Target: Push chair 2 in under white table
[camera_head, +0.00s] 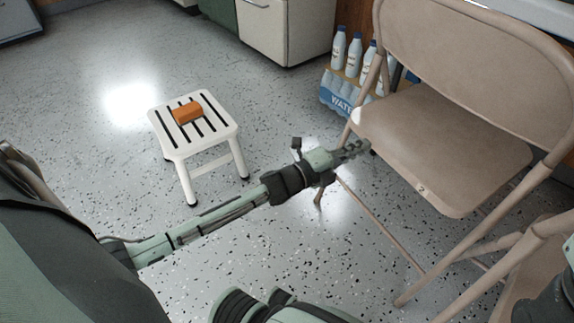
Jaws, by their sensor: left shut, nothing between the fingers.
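Chair 2 (435,145) is a beige metal folding chair, unfolded and upright on the right, with a small "2" mark on its seat edge. My left gripper (362,147) is shut and empty. Its fingertips are at the left edge of the seat; I cannot tell whether they touch it. A pale flat surface (535,12) shows in the top right corner behind the backrest; it may be the white table, mostly hidden or out of view. My right gripper's fingers are not in view; only a dark part of my right arm shows at the bottom right.
A white stool (222,131) with an orange block (187,112) on it stands left of my left forearm. A pack of water bottles (345,90) sits on the floor behind the chair. Another beige chair (525,262) is at the lower right. Open floor lies around the stool.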

